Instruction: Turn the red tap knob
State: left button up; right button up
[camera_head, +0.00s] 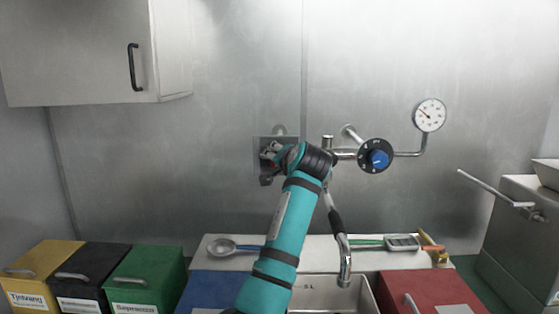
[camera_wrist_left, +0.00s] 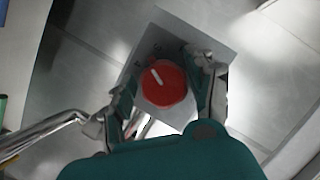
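The red tap knob (camera_wrist_left: 160,88), round with a white pointer line, sits on a pale square plate (camera_wrist_left: 178,36) in the left wrist view. My left gripper (camera_wrist_left: 163,76) has one finger on each side of the knob. The fingers are apart, with the knob between them; I cannot tell whether they touch it. In the head view my left gripper (camera_head: 269,158) is at the wall plate and my arm's wrist hides most of the knob. My right gripper is not in view.
A blue dial (camera_head: 378,158) and a pressure gauge (camera_head: 430,115) are on pipes to the right. A curved faucet (camera_head: 344,262) hangs over the sink below. Yellow, black and green bins (camera_head: 146,278) stand lower left. A wall cabinet (camera_head: 80,50) is upper left.

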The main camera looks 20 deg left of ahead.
pick_arm(q)
jog(key=shift+o, duration=0.9)
jog(key=shift+r, duration=0.15)
jog(key=v, duration=1.2)
